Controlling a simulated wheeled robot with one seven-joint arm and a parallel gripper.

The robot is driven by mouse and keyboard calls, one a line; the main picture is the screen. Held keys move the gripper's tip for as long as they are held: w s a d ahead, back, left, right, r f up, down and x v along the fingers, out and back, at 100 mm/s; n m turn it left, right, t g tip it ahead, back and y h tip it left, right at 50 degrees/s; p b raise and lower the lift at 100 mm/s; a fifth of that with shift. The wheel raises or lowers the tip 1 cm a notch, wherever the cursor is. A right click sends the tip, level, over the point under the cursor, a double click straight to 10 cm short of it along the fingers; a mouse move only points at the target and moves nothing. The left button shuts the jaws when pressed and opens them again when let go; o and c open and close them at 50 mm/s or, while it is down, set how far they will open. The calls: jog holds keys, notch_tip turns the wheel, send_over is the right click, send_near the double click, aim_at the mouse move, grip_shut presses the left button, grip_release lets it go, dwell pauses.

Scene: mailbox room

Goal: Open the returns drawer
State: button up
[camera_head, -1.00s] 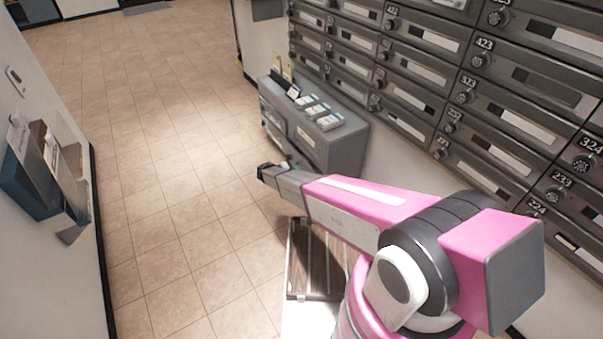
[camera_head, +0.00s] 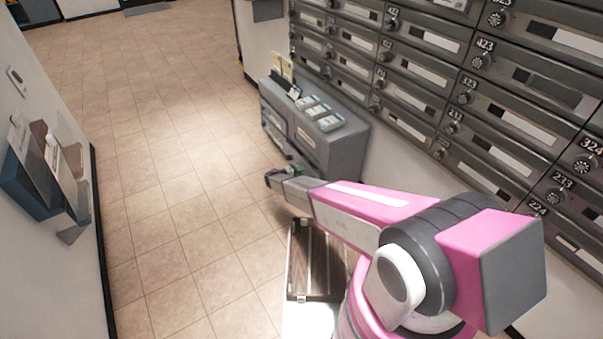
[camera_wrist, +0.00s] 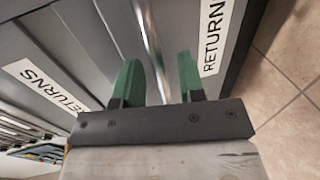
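The grey returns cabinet (camera_head: 335,150) stands against the wall beneath the mailboxes. In the wrist view, one RETURNS label (camera_wrist: 213,35) is at the upper right and another RETURNS label (camera_wrist: 45,85) is at the left, both on grey panels. A silver bar handle (camera_wrist: 152,40) runs down between the green fingers of my gripper (camera_wrist: 158,78). The fingers are apart, one on each side of the bar, with gaps visible. I cannot tell how deep the bar sits between them. In the head view, my gripper (camera_head: 273,178) is low in front of the cabinet.
Small boxes (camera_head: 318,112) and cards stand on the cabinet top. Rows of grey mailboxes (camera_head: 430,80) cover the right wall. A brown slatted object (camera_head: 303,262) lies below my arm. A wall holder (camera_head: 45,170) is at left. The tiled floor (camera_head: 160,180) is clear.

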jog(key=shift+w+d+f, duration=0.1)
jog(key=shift+w+d, duration=0.25)
jog(key=shift+d, duration=0.15)
grip_shut()
jog(key=f+v, duration=0.2)
jog(key=v, duration=0.7)
jog(key=f+v, duration=0.1)
jog(key=v, duration=0.8)
jog(key=shift+s+a+f, duration=0.35)
jog(key=shift+s+a, duration=0.1)
jog(key=shift+a, duration=0.2)
grip_release()
jog(key=v, duration=1)
jog(key=shift+s+a+r, duration=0.15)
jog(key=shift+s+a, duration=0.05)
jog(key=shift+a, duration=0.15)
